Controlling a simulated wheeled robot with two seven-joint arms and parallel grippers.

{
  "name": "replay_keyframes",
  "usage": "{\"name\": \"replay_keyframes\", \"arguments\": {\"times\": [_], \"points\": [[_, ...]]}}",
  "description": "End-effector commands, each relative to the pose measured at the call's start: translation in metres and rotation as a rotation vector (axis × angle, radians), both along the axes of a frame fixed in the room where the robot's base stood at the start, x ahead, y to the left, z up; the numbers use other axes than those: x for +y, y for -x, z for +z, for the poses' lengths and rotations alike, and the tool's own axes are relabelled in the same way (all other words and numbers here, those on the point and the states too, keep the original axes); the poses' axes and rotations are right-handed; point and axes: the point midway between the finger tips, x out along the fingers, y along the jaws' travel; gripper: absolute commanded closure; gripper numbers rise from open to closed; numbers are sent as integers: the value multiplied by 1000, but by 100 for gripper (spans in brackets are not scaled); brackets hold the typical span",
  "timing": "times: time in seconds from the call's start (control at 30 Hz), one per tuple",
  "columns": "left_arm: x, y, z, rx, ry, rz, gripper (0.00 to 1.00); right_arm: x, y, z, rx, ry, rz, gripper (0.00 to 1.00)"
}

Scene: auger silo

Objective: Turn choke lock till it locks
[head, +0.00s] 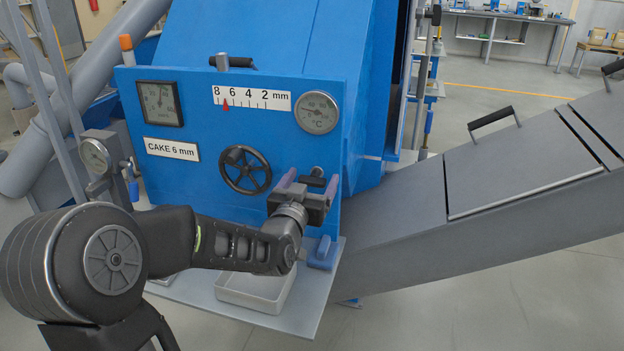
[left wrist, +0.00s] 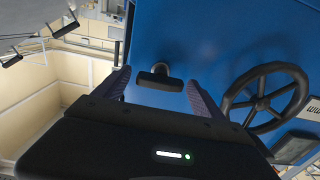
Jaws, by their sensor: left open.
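The choke lock appears to be the small black T-shaped handle (head: 317,172) on the right side of the blue machine panel, beside the black handwheel. In the left wrist view the handle (left wrist: 160,78) shows between the two finger tips, its bar lying across the gap. My left gripper (head: 309,182) is open around or just in front of it; I cannot tell whether the fingers touch it. The gripper also shows in the left wrist view (left wrist: 160,90). My right gripper is not in view.
The black handwheel (head: 245,170) is left of the gripper. Above are a mm scale (head: 252,98) with a red pointer between 8 and 6, and a °C gauge (head: 317,112). A "CAKE 6 mm" label (head: 171,149) is at left. A grey tray (head: 258,290) lies below; a grey chute (head: 420,200) rises right.

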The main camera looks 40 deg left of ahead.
Motion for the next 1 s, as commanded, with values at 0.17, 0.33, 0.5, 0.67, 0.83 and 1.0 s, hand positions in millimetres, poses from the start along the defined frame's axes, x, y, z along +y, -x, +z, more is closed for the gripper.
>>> {"name": "replay_keyframes", "arguments": {"times": [0.17,0.33,0.5,0.67,0.83,1.0], "points": [[1,-4,0,0,0,0,20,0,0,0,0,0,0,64],[1,-4,0,0,0,0,22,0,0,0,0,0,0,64],[1,-4,0,0,0,0,36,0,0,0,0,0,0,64],[1,-4,0,0,0,0,49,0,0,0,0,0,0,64],[1,-4,0,0,0,-1,63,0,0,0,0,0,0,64],[1,-4,0,0,0,-1,76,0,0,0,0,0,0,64]]}}
